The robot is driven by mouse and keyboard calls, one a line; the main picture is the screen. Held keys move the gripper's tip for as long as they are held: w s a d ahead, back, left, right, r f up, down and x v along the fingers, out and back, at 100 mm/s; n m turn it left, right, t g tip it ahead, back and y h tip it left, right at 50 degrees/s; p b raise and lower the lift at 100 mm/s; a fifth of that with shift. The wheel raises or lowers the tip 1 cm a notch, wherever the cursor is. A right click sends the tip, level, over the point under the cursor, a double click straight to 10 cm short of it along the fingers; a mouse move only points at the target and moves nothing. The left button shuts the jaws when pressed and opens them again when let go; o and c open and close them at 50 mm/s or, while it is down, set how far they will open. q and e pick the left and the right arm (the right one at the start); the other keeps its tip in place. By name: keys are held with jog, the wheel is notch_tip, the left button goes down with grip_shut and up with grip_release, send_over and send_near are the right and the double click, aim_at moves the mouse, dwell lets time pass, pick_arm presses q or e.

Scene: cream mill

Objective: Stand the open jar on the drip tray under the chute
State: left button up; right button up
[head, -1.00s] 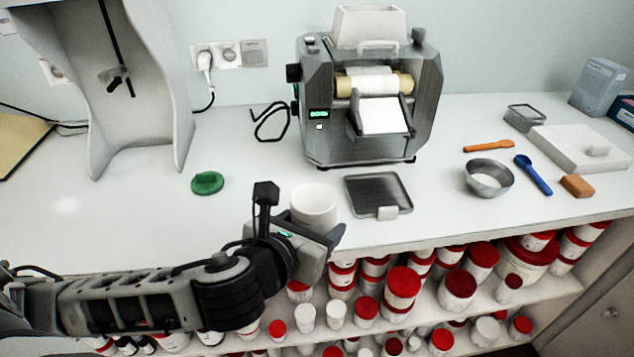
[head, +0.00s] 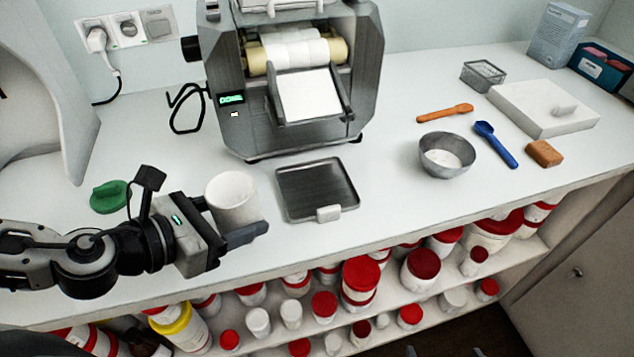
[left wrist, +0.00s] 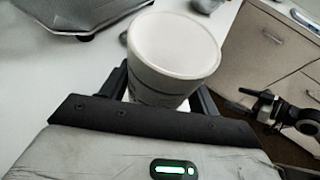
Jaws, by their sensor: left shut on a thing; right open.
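The open white jar (head: 234,200) is upright in my left gripper (head: 236,232), whose fingers are shut on its sides. The jar also shows in the left wrist view (left wrist: 174,58), between the two dark fingers (left wrist: 162,95). The dark drip tray (head: 316,188) lies on the counter in front of the mill, a short way right of the jar. The pale chute (head: 308,95) slopes down from the mill's rollers above the tray's far side. The tray's surface is bare.
A green lid (head: 110,196) lies behind my left arm. A steel bowl (head: 447,155), an orange spatula (head: 444,113), a blue spoon (head: 496,144) and a brown block (head: 544,153) are at the right. The counter between tray and bowl is clear. Red-lidded tubs fill the shelf below.

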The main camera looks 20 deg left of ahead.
pick_arm(q)
jog(key=shift+w+d+f, duration=0.15)
jog(key=shift+w+d, duration=0.05)
jog(key=shift+w, duration=0.3)
jog(key=shift+w+d+b, duration=0.1)
jog(key=shift+w+b, duration=0.25)
jog(key=shift+b, duration=0.15)
jog(key=w+d+b, duration=0.2)
jog(key=w+b, duration=0.1)
jog(key=shift+w+d, duration=0.2)
jog(key=shift+w+d+r+p, duration=0.35)
jog(key=shift+w+r+p, duration=0.15)
jog(key=shift+w+p, duration=0.35)
jog(key=p, duration=0.2)
send_over(315, 189)
jog(key=s, duration=0.1)
jog(key=shift+s+a+f, duration=0.15)
jog(key=shift+a+f, duration=0.1)
jog(key=shift+w+d, duration=0.25)
jog(key=shift+w, duration=0.25)
notch_tip(315, 189, down, 3)
jog(key=shift+w+d+r, duration=0.1)
jog(key=shift+r, duration=0.05)
jog(key=shift+f, duration=0.5)
pick_arm(e)
jog(key=shift+w+a, duration=0.35)
jog(key=shift+w, duration=0.05)
